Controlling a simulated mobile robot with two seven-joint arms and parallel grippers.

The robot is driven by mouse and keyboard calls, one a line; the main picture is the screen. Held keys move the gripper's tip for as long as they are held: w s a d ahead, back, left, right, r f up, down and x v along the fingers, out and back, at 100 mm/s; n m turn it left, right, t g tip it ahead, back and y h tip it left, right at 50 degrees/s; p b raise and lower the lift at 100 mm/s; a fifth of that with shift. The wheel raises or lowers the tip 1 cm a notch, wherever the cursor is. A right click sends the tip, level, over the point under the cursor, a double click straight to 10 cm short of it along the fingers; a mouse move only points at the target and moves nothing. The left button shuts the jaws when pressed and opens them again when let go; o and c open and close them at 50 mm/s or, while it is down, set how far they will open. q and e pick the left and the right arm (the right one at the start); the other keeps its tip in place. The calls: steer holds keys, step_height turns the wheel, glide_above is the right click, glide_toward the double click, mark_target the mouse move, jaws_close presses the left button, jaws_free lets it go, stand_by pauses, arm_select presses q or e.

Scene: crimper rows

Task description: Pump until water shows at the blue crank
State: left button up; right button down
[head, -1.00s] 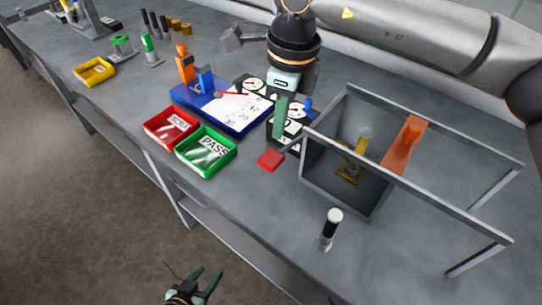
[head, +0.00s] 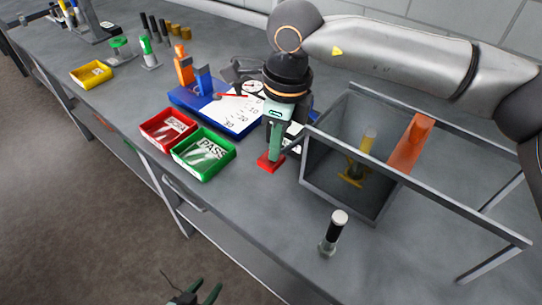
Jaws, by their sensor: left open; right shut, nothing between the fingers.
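My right gripper (head: 272,150) is shut and empty, pointing down, its fingertips at the red block (head: 265,166) on the bench. They seem to touch it, but I cannot be sure. No blue crank can be made out there now; no water can be seen. My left gripper (head: 203,291) is open and empty at the bottom edge, away from the bench.
A grey-framed clear guard (head: 318,190) stands right of the red block, with a yellow part (head: 354,172) and an orange panel (head: 409,145). A black-and-white cylinder (head: 333,232) stands in front. Red (head: 145,141) and green (head: 179,166) trays lie left.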

step_height(320, 180, down, 4)
steer(key=b, duration=0.3)
steer(key=shift+f+b, duration=0.2)
steer(key=shift+b, duration=0.15)
steer(key=shift+r, duration=0.1)
steer(key=shift+w+d, duration=0.1)
steer(key=shift+d, duration=0.05)
steer(key=d, duration=0.2)
steer(key=s+r, duration=0.1)
steer(key=shift+d, duration=0.4)
